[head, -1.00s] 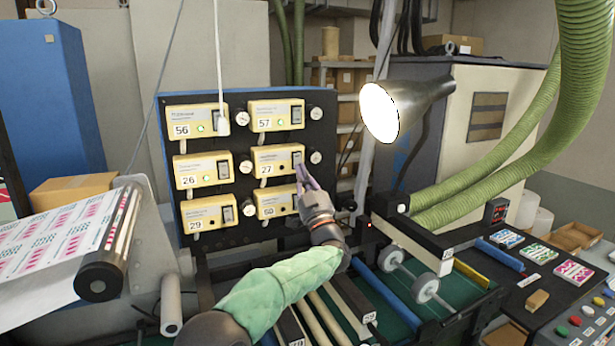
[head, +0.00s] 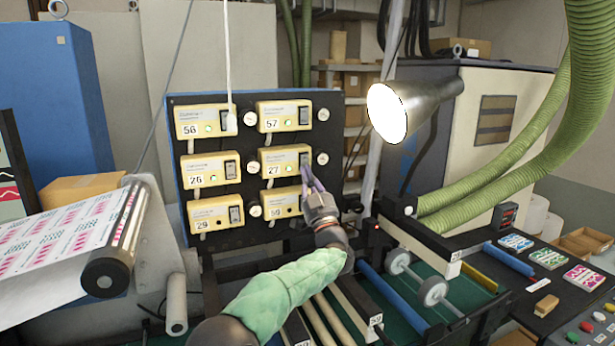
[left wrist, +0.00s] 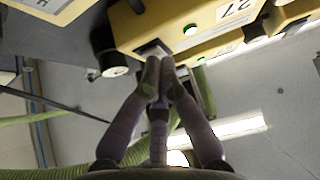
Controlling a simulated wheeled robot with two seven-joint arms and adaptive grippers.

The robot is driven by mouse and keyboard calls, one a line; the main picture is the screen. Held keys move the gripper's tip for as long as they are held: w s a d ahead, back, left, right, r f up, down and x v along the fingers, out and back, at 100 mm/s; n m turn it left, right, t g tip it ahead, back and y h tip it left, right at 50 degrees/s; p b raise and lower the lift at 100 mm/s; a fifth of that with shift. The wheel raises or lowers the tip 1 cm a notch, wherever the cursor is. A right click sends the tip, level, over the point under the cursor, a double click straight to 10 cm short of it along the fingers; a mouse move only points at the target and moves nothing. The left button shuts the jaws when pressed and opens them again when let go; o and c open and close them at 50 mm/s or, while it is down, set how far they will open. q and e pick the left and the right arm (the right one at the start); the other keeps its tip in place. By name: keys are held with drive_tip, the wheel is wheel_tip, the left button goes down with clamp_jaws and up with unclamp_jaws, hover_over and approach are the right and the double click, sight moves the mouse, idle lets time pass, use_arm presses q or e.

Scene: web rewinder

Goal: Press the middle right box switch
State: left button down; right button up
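The middle right box (head: 282,162) is cream-yellow, numbered 27, with a dark switch (head: 304,159) at its right end. My left gripper (head: 306,170) reaches up from below, with its fingertips at the lower edge of this switch. In the left wrist view the box (left wrist: 215,28) appears upside down with a lit green lamp (left wrist: 190,30). There the left gripper's fingertips (left wrist: 157,80) are together, nothing between them, and overlap the switch area; I cannot tell whether they touch. The fingers partly hide the switch. My right gripper is not in view.
Other numbered boxes share the dark panel (head: 246,160): 57 (head: 284,115) above, 59 (head: 280,203) below, and a left column. Round white-faced knobs (head: 322,159) stick out beside them. A lamp (head: 410,105) hangs to the right. A white cord (head: 228,60) hangs before the panel.

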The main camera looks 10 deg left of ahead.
use_arm(q)
drive_tip(key=v, duration=0.7)
drive_tip(key=shift+f, duration=0.2)
drive_tip(key=shift+w+d, duration=0.1)
